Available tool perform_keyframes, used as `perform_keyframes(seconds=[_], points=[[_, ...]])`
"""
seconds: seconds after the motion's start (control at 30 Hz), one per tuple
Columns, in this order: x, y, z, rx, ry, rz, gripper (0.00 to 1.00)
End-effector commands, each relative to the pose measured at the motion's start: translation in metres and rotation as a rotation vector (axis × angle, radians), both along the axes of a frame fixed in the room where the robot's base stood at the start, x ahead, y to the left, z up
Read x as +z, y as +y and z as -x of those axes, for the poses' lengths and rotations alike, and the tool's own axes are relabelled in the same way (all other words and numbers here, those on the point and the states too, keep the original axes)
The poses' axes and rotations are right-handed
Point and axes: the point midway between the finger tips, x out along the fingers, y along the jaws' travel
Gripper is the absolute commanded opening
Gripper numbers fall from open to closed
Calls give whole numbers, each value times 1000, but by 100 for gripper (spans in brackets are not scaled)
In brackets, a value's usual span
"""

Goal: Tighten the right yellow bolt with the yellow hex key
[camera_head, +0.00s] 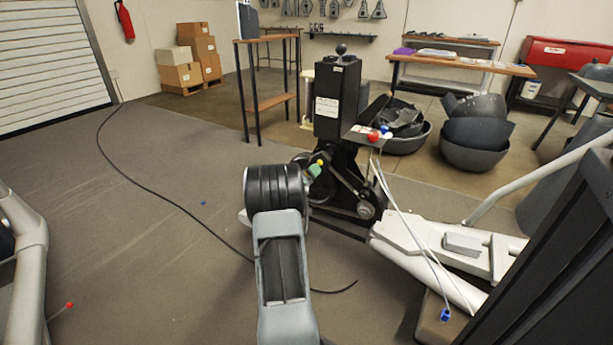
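My arm reaches forward in the middle of the view, and its thick dark joint covers most of what lies behind it. A small green piece (314,171) shows just past that joint, beside the elliptical's black drive unit (328,108). A small yellow spot (320,162) sits at the green piece's upper edge. I cannot tell whether it is the yellow hex key or a bolt. My gripper's fingers cannot be clearly made out, so neither their opening nor anything held shows. The right yellow bolt cannot be picked out.
A small ledge on the machine holds red (373,137), blue and white knobs. White elliptical rails (430,255) and a dark panel (560,260) crowd the right. A red-ended piece (69,305) and a blue one (445,315) are low in view. Floor at left is open, crossed by a cable.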

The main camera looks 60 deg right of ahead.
Motion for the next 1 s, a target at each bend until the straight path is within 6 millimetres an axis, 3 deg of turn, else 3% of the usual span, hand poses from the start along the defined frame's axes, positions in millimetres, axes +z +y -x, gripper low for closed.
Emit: perform_keyframes(seconds=[0.13,0.3,1.0], points=[[-1,0,0,-1,-188,0,45],[0,0,0,-2,-291,1,44],[0,6,-1,1,-295,1,43]])
